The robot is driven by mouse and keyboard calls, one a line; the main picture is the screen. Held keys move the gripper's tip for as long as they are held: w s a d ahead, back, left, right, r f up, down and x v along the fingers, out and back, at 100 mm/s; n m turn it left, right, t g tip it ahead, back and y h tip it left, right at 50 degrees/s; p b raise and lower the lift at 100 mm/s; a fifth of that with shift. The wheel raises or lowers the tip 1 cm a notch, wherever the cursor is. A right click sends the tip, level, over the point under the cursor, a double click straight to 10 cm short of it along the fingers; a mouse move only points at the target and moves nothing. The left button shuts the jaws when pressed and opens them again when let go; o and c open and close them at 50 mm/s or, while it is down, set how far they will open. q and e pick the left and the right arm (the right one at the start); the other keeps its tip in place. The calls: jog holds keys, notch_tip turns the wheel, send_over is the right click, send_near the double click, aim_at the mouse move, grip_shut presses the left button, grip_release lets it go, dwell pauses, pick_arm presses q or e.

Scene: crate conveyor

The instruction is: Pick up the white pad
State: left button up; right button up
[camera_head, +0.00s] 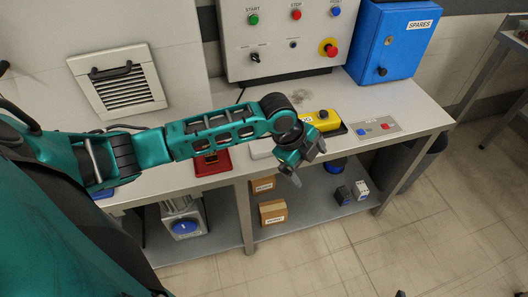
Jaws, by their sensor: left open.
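A white pad (261,149) lies on the grey workbench, partly hidden behind my left forearm and wrist. My left gripper (309,167) is open and empty. It hangs by the bench's front edge, to the right of the pad, with its fingers pointing down and to the right. I cannot tell its exact height above the bench. My right gripper does not show.
On the bench (424,113) are a red tray (213,165), a yellow control box (323,120) and a plate with blue and red parts (374,128). A button panel (283,40) and blue spares cabinet (391,40) stand behind. Cardboard boxes (273,212) sit below.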

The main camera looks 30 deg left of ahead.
pick_arm(q)
jog(key=w+a+r+m+g+y, duration=0.1)
jog(key=w+a+r+m+y, duration=0.15)
jog(key=a, duration=0.35)
notch_tip(320, 180, up, 7)
jog(key=m+g+b, duration=0.2)
jog(key=m+g, duration=0.1)
send_over(262, 145)
jog(key=shift+m+y, duration=0.25)
jog(key=shift+y, duration=0.2)
notch_tip(262, 145, down, 6)
jog(key=shift+w+d+f+b, duration=0.15)
jog(key=shift+f+b, duration=0.1)
jog(key=shift+b, duration=0.35)
jog(key=shift+f, duration=0.55)
notch_tip(262, 145, down, 5)
jog(key=shift+r+b, duration=0.1)
jog(key=shift+b, duration=0.5)
jog(key=shift+s, duration=0.2)
jog(key=shift+c, duration=0.3)
jog(key=c, duration=1)
